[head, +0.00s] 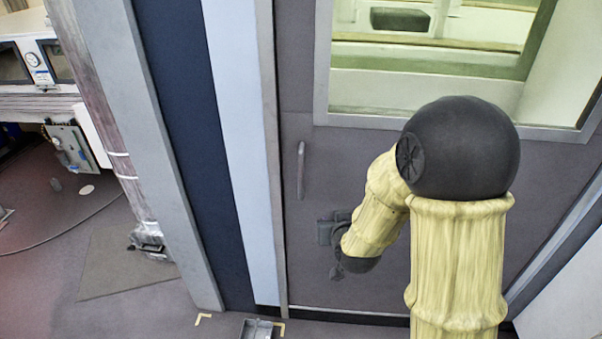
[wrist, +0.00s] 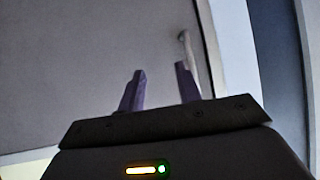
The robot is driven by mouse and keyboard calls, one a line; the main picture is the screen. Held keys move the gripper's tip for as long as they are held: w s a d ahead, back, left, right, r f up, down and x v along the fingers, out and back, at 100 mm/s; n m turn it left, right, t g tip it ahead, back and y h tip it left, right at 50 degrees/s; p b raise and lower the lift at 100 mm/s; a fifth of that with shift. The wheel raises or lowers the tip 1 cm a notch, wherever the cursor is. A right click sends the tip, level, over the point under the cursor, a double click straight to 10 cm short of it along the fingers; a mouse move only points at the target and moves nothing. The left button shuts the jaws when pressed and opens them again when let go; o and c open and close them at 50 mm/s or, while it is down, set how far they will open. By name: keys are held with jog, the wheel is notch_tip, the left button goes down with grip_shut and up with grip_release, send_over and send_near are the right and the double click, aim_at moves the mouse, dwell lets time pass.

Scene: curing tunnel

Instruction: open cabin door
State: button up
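The cabin door (head: 375,160) is a grey panel with a large window, and it looks shut in its frame. A light vertical bar handle (head: 301,170) is on its left side. The handle also shows in the wrist view (wrist: 188,50), beyond and just right of the right fingertip. My gripper (wrist: 160,67) has its two purple fingers apart with nothing between them. It faces the door, and I see no clear contact with the handle. In the head view the gripper is low in front of the door, right of and below the handle, and its fingers are not clear.
A pale and dark blue frame (head: 235,130) stands left of the door. A grey post (head: 130,130) and a white machine (head: 40,60) are farther left. A small metal piece (head: 257,329) lies on the floor near yellow corner marks. The door window (head: 430,90) shows a lit interior.

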aim_at(301, 171)
jog(key=w+a+t+y+b, duration=0.1)
jog(key=w+a+t, duration=0.2)
jog(key=a+t, duration=0.3)
jog(key=shift+a+r+t+b, duration=0.15)
jog(key=shift+a+t+b, duration=0.2)
jog(key=shift+a, duration=0.25)
jog(key=w+a+p, duration=0.1)
jog(key=w, duration=0.4)
jog(key=w+a+p, duration=0.1)
jog(key=w+p, duration=0.1)
jog(key=w, duration=0.4)
jog(key=w+p, duration=0.2)
jog(key=w, duration=0.4)
jog(key=shift+w+a, duration=0.1)
jog(key=shift+a, duration=0.3)
grip_shut()
